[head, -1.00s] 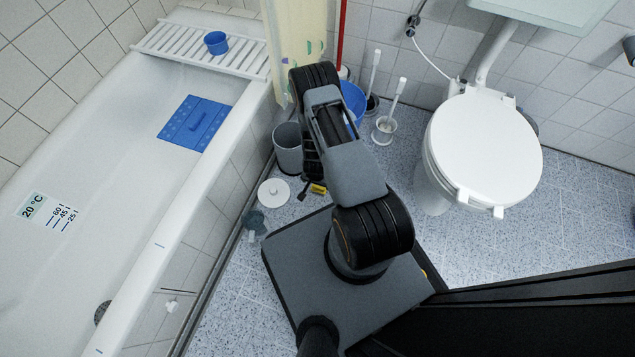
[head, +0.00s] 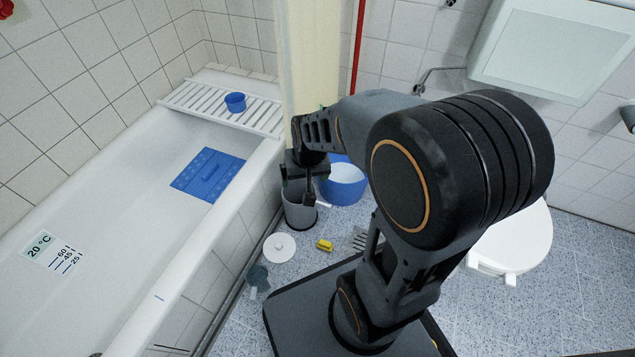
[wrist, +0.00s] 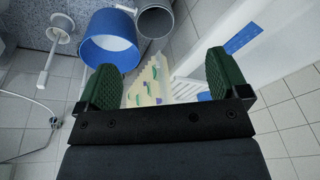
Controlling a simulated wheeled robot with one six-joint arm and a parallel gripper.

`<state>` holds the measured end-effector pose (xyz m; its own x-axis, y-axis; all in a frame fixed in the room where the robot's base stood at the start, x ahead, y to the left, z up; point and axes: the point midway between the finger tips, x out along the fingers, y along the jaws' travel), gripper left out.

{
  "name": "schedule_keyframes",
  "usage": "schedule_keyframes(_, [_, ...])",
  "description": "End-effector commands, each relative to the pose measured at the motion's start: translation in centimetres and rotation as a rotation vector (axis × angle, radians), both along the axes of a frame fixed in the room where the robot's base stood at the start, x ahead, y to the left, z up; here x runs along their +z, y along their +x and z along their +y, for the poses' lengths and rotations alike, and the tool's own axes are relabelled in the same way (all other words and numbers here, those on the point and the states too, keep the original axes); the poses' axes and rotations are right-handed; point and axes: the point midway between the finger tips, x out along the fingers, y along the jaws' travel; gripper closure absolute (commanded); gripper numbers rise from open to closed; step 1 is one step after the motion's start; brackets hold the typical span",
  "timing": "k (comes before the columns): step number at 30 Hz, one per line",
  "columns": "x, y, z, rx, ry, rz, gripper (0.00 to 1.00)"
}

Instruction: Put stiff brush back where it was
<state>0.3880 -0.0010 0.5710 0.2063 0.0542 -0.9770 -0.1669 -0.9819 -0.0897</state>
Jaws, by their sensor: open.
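I cannot tell for sure which thing is the stiff brush. A small yellow item (head: 325,245), too small to make out clearly, lies on the floor beside my base. My gripper (wrist: 162,85) is open, with its two green fingers apart and nothing held between them. In the wrist view the patterned curtain (wrist: 150,82) shows beyond the gap. In the head view my wrist is above the grey bin (head: 298,214), beside the blue bucket (head: 345,184); my arm hides much of the floor behind it. A white-handled toilet brush (wrist: 47,60) shows in the wrist view.
The bathtub (head: 240,215) runs along the left, with a blue mat (head: 192,182), a slatted rack (head: 265,118) and a blue cup (head: 235,102). A round white lid (head: 279,248) lies on the floor. The toilet (head: 520,240) stands at the right.

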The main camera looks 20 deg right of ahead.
Motion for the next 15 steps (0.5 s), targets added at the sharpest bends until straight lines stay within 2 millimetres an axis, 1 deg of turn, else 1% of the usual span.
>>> schedule_keyframes(1, [1.8, -1.4, 0.1, 0.033, -0.014, -0.016, 0.07])
schedule_keyframes(3, [3.4, -3.2, 0.2, 0.070, -0.032, -0.022, 0.07])
schedule_keyframes(6, [5.0, -5.3, 0.2, 0.112, -0.056, -0.027, 0.07])
schedule_keyframes(10, [6.1, -7.2, 0.2, 0.143, -0.077, -0.031, 0.07])
schedule_keyframes(15, [6.6, -8.2, 0.1, 0.160, -0.090, -0.031, 0.07])
